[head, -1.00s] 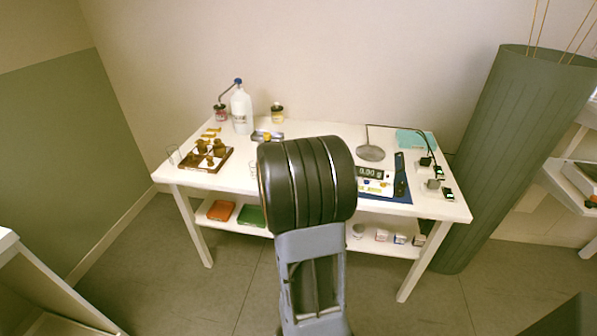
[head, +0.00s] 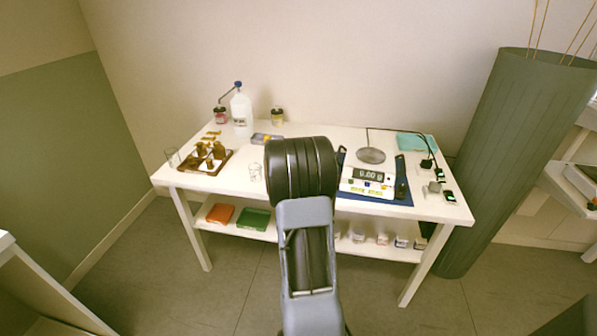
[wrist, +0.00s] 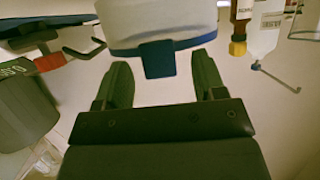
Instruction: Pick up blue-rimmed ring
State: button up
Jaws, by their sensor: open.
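The blue-rimmed ring (wrist: 160,25) shows in the wrist view as a pale round body with a blue rim and a blue tab. It is at the top centre, cut off by the picture edge. My gripper (wrist: 162,62) is open, with one dark finger on each side of the blue tab. I see no clear contact, and depth is hard to judge. In the head view my arm hides the gripper and the ring.
Black plugs and small blocks are at the right.

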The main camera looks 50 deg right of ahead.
jog(key=c, duration=1)
jog(key=shift+c, duration=0.2)
